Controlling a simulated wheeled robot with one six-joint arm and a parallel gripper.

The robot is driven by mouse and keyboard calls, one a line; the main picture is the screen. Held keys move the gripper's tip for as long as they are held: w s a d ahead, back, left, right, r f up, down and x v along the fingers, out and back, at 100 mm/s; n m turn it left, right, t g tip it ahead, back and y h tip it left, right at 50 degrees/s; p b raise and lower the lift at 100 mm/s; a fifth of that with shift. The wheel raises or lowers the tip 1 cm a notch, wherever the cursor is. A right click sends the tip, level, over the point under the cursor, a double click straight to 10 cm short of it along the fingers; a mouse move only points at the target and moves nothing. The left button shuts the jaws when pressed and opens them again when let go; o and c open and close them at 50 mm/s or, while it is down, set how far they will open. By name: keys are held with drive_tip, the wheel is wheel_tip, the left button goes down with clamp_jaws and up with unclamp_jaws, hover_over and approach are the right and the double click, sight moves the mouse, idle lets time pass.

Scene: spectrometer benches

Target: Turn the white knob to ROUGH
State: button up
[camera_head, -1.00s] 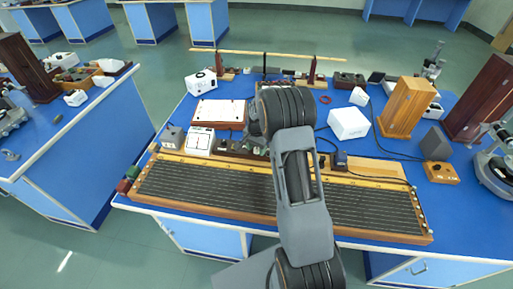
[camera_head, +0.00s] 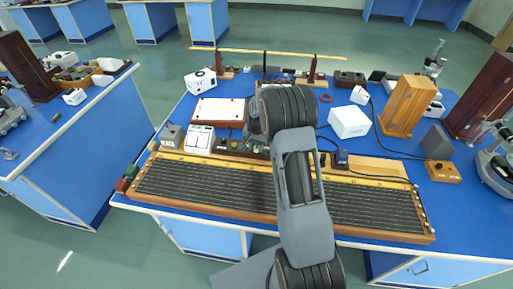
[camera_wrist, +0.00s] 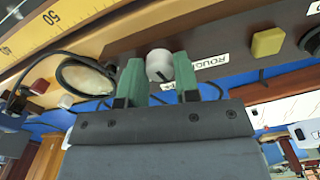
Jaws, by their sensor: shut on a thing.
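The white knob (camera_wrist: 159,65) is on the front of a brown wooden panel in the wrist view. My gripper (camera_wrist: 158,78) has its two green fingers on either side of the knob and is shut on it. A white label reading ROUGH (camera_wrist: 209,61) is just right of the knob, partly covered by the right finger. A dark line shows on the knob's side, but I cannot tell exactly where it points. In the head view my arm hides the knob and my gripper.
A round dial (camera_wrist: 85,77) and a yellow scale (camera_wrist: 35,35) are left. In the head view, a long ribbed board (camera_head: 205,187) lies along the bench front, with a white box (camera_head: 349,121) behind.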

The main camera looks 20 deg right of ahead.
sight(256, 147)
drive_tip(key=n+b, duration=0.1)
drive_tip(key=n, duration=0.3)
drive_tip(key=shift+n+b, duration=0.3)
drive_tip(key=shift+b, duration=0.05)
drive_tip(key=shift+n+b, duration=0.65)
drive_tip(key=shift+n, duration=1.85)
drive_tip(key=shift+r, duration=0.1)
drive_tip(key=o, duration=0.9)
wheel_tip(256, 147, up, 14)
drive_tip(key=shift+f+b, duration=0.15)
drive_tip(key=shift+b, duration=0.25)
